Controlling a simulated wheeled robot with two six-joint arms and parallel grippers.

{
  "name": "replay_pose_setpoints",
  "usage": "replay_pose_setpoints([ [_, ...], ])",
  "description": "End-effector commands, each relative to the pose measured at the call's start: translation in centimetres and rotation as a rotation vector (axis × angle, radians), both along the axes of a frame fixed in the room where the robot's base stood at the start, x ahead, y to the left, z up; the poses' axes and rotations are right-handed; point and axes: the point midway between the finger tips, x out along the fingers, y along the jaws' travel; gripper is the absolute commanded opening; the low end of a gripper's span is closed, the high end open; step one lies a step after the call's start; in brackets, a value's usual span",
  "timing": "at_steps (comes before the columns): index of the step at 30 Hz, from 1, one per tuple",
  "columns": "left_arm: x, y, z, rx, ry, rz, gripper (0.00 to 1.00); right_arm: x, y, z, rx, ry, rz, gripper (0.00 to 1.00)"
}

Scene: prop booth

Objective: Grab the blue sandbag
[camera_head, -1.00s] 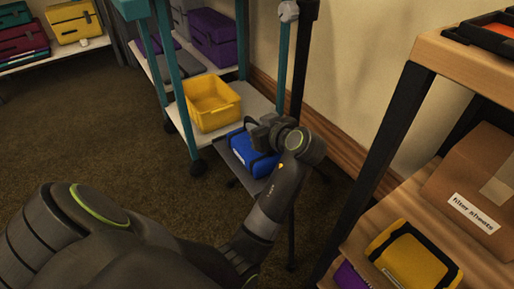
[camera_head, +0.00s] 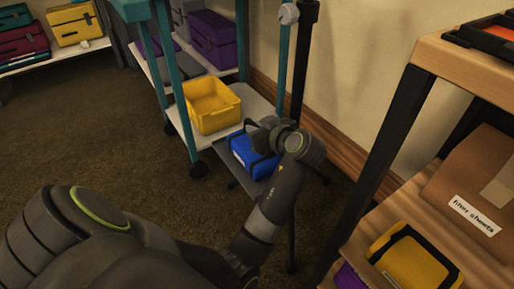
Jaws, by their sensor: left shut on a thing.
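The blue sandbag (camera_head: 246,157) has black straps and a small white label. It lies on a low grey platform beside the cart, under my left gripper (camera_head: 262,137). The left gripper reaches down from the front right and is shut on the sandbag's top. My wrist hides the sandbag's right part, and the fingertips are hard to make out. My right gripper is not in view.
A yellow bin (camera_head: 212,105) stands on the cart's white lower shelf just behind the sandbag. Dark and teal upright poles rise behind my wrist. A wooden shelf unit at right holds a yellow sandbag (camera_head: 415,262) and a cardboard box (camera_head: 478,190). Carpet at left is clear.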

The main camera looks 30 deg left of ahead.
Motion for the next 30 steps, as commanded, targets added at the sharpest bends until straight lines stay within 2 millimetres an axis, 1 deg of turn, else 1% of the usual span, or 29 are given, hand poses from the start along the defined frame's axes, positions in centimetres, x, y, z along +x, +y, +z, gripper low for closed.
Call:
replay_pose_setpoints([
  [5, 0.1, 0.1, 0.5, 0.005, -0.007, 0.0, 0.0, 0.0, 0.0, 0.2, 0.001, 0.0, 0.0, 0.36],
  [8, 0.1, 0.0, 1.3, 0.004, -0.008, 0.0, 0.0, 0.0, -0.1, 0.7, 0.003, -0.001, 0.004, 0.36],
  [11, 0.1, 0.0, 2.8, 0.004, -0.009, 0.001, 0.0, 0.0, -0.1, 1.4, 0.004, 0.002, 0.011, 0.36],
  [15, 0.1, 0.0, 5.2, 0.004, -0.011, 0.0, 0.0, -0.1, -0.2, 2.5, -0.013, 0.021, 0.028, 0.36],
  [21, 0.1, 0.0, 8.2, 0.005, -0.009, 0.0, 0.0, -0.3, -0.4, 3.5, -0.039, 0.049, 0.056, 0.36],
  [25, 0.1, 0.0, 9.5, 0.004, -0.009, 0.0, 0.0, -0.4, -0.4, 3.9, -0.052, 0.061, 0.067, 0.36],
  [30, 0.1, 0.1, 10.3, 0.005, -0.007, 0.0, 0.0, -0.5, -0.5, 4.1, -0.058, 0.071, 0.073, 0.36],
])
